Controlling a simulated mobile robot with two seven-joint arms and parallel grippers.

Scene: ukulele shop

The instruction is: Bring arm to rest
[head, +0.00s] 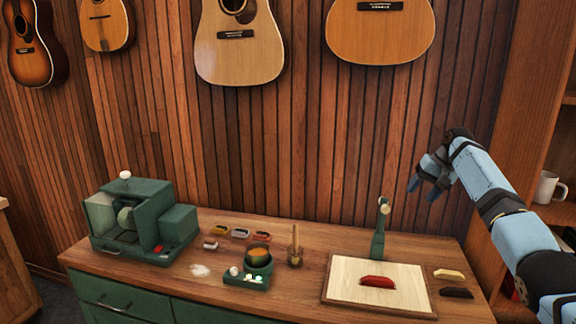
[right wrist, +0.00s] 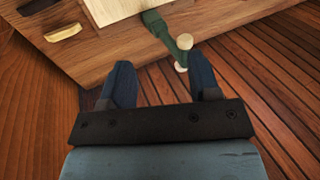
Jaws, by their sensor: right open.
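My right arm reaches in from the right side of the head view. Its gripper (head: 424,186) is raised above the back right part of the wooden workbench (head: 300,300), near the slatted wall. In the right wrist view the two dark blue fingers of the gripper (right wrist: 165,85) stand apart with nothing between them. The green post with a pale knob (head: 378,232) stands below and left of the gripper, apart from it. It also shows beyond the fingertips in the right wrist view (right wrist: 168,32). My left gripper is not in view.
A pale board (head: 345,290) with a red piece (head: 377,282) lies on the bench. A cream piece (head: 449,274) and a dark piece (head: 456,292) lie right of it. A green machine (head: 140,220) stands at left. Guitars (head: 238,45) hang above. A shelf with a mug (head: 547,187) is at right.

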